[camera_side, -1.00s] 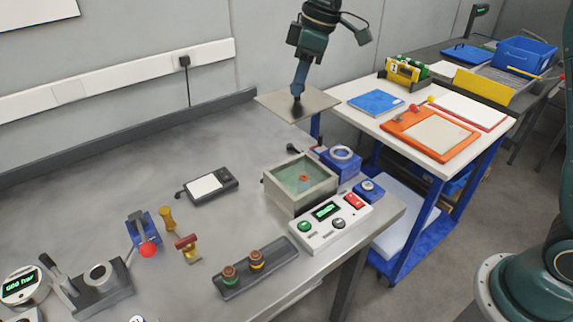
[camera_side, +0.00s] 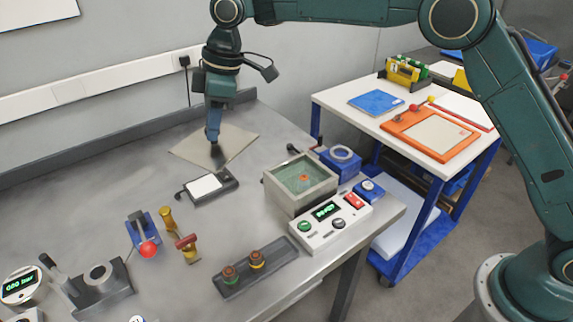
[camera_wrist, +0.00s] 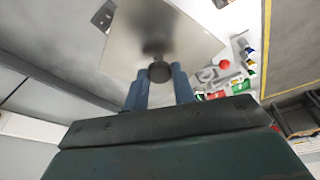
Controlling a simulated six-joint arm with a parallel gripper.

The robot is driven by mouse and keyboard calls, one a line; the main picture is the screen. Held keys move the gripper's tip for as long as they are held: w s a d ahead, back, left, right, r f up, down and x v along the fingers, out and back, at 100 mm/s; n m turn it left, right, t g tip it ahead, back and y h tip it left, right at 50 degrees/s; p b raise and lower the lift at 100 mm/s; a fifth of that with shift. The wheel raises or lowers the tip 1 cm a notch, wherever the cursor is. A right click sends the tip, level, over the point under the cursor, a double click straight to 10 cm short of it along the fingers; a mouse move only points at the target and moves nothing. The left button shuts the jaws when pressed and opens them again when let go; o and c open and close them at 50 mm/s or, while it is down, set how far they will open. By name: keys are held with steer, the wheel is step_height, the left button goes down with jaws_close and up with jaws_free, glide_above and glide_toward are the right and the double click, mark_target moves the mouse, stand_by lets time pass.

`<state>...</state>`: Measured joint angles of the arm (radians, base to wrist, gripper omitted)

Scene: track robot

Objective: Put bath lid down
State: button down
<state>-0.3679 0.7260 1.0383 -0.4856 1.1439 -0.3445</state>
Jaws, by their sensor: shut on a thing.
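The bath lid (camera_side: 240,140) is a flat, thin beige-grey square plate with a dark knob at its middle. My gripper (camera_side: 214,158) is shut on the knob, above the lid. In the side view the lid is over the back of the grey bench, behind the scale; I cannot tell whether it touches the bench. The wrist view shows the lid (camera_wrist: 150,30) and its dark knob between the blue fingers of my gripper (camera_wrist: 160,85). The bath (camera_side: 300,185) is a square, open-topped box with greenish liquid and a small orange thing inside.
A scale (camera_side: 207,187) with a white pad lies just in front of the lid. A white control box (camera_side: 330,220) stands before the bath, with blue devices (camera_side: 342,160) beside it. A white-topped cart (camera_side: 350,115) stands at the right. Bare bench lies left of the lid.

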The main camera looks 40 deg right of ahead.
step_height(320, 180, down, 20)
steer(key=shift+r, duration=0.1)
stand_by(1.0)
steer(key=shift+f, duration=0.2)
steer(key=c, duration=1.1)
jaws_free()
steer(key=shift+c, duration=0.2)
steer(key=shift+r, duration=0.1)
steer(key=v, duration=1.2)
